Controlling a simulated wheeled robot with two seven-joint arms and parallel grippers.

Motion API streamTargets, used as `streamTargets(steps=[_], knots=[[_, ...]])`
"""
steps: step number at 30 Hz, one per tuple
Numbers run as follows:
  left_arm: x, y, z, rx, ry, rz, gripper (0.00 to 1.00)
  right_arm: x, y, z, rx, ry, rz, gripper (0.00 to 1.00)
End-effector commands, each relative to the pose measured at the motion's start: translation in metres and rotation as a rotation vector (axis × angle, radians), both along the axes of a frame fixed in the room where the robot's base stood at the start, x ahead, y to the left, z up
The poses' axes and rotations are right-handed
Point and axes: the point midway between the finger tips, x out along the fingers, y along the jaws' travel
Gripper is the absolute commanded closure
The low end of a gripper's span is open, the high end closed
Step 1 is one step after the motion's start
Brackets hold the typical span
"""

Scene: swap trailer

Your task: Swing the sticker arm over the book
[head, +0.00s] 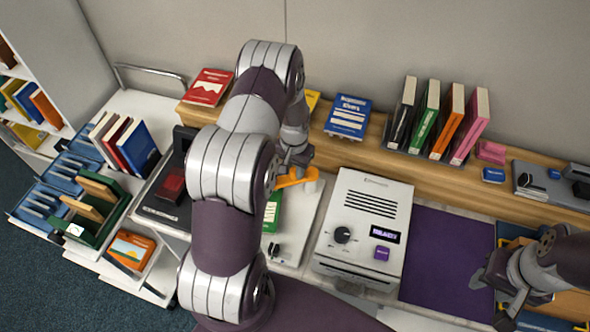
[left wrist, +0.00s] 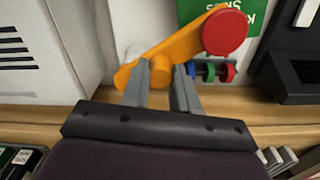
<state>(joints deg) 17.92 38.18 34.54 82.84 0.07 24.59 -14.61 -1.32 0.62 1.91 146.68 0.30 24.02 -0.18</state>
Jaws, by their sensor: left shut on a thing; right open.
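The orange sticker arm (left wrist: 190,38) ends in a round red pad (left wrist: 225,32) and has a short orange peg (left wrist: 160,70). In the left wrist view my left gripper (left wrist: 160,78) is shut on the peg. From this view the red pad overlaps the green book (left wrist: 262,22); its height above the cover cannot be told. In the head view the sticker arm (head: 292,180) shows below my left gripper (head: 297,160), and the green book (head: 271,213) is partly hidden by my left arm. My right gripper (head: 490,285) is open at the lower right.
A white machine (head: 365,225) with a dial stands right of the sticker station, and a purple mat (head: 446,265) lies beyond it. Several upright books (head: 450,118) stand on the wooden ledge (head: 350,154). A white cart (head: 120,108) with books is at the left.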

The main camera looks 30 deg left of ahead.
Motion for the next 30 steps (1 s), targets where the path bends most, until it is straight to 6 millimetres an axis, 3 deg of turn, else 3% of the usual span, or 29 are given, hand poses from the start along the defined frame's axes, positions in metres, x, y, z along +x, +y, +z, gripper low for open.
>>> streamTargets(steps=[14,15,16,26,30], knots=[[0.005,0.003,0.005,0.006,-0.014,-0.014,1.0,0.0,0.0,0.0,0.0,0.0,0.0,0.57],[0.005,0.003,0.004,0.006,-0.014,-0.014,0.59,0.0,0.0,0.0,0.0,0.0,0.0,0.57],[0.005,0.002,0.004,0.005,-0.013,-0.013,0.49,0.0,0.0,0.0,0.0,0.0,0.0,0.57],[0.003,0.001,0.004,0.003,-0.007,-0.013,0.48,0.0,0.0,-0.002,0.0,0.0,0.0,0.57],[0.003,0.002,0.022,0.004,-0.011,-0.013,0.48,0.0,0.0,-0.01,0.0,0.0,0.0,0.57]])
